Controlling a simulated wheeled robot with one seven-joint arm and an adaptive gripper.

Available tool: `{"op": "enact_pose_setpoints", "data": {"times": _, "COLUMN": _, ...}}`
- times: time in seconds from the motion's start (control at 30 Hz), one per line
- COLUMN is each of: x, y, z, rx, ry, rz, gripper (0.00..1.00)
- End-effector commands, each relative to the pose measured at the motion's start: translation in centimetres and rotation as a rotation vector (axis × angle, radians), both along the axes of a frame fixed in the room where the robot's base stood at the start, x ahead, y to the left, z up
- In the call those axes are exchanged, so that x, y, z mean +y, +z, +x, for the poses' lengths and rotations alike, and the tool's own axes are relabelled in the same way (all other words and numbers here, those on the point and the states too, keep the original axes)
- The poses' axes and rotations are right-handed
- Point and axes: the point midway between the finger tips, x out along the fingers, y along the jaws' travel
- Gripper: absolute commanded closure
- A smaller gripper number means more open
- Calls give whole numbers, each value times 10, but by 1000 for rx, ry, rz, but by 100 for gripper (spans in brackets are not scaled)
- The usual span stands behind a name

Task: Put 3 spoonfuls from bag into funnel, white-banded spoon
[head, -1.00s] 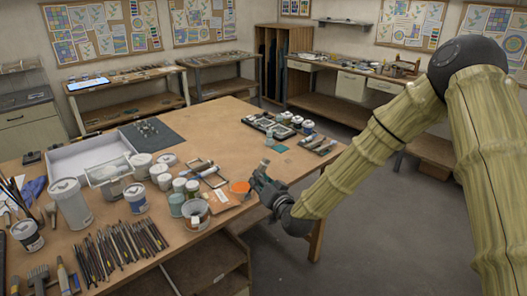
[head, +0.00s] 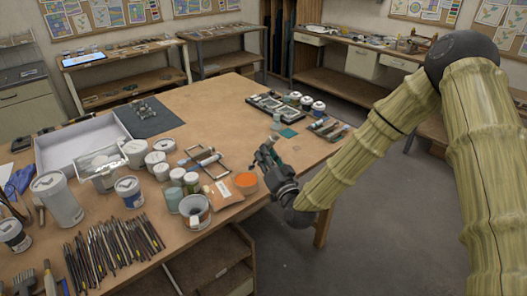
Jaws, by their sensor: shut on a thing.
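My gripper (head: 266,158) is above the table's right front edge, just right of an orange round thing. It is shut on a slim upright thing (head: 276,124) with a pale top, which looks like the spoon's handle. The spoon's bowl and white band are too small or hidden to make out. A tan packet (head: 221,192) with a pale label lies left of the gripper and seems to be the bag. The orange round thing (head: 246,181) touches or overlaps its right end; I cannot tell whether it is the funnel.
Many brushes (head: 110,247) lie at the front left, with a white tray (head: 68,170) behind. Another tray (head: 270,106) with tools and jars is at the back right. The table's middle is clear.

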Motion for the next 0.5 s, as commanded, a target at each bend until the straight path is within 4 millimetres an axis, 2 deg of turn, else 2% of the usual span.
{"op": "enact_pose_setpoints", "data": {"times": 0.03, "x": 1, "y": -12, "z": 7, "rx": 6, "ry": 1, "rz": -1, "gripper": 100}}
{"op": "enact_pose_setpoints", "data": {"times": 0.2, "x": 4, "y": -36, "z": 22, "rx": 20, "ry": 4, "rz": -2, "gripper": 100}}
{"op": "enact_pose_setpoints", "data": {"times": 0.3, "x": 8, "y": -48, "z": 24, "rx": 20, "ry": 6, "rz": -1, "gripper": 100}}
{"op": "enact_pose_setpoints", "data": {"times": 0.5, "x": 18, "y": -57, "z": 17, "rx": 15, "ry": 6, "rz": -2, "gripper": 100}}
